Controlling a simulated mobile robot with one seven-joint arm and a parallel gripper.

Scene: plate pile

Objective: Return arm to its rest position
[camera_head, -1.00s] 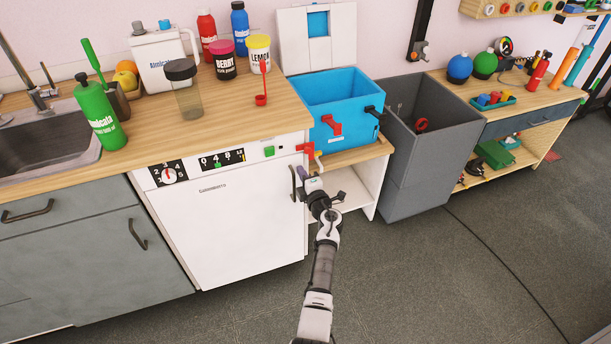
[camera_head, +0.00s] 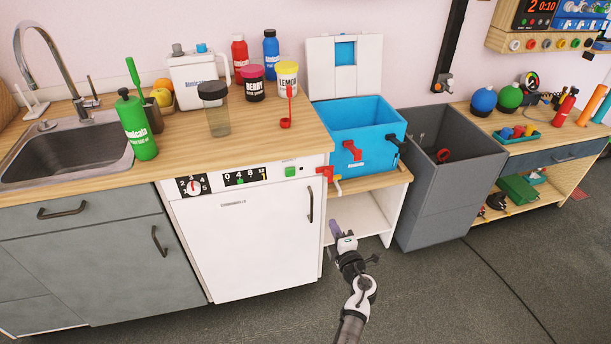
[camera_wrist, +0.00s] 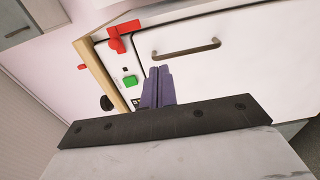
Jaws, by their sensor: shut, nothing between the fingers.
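My arm reaches up from the bottom of the head view.
A blue bin (camera_head: 372,150) with a red tap stands on a low wooden shelf. A grey bin (camera_head: 450,205) stands to its right. The floor in front is clear.

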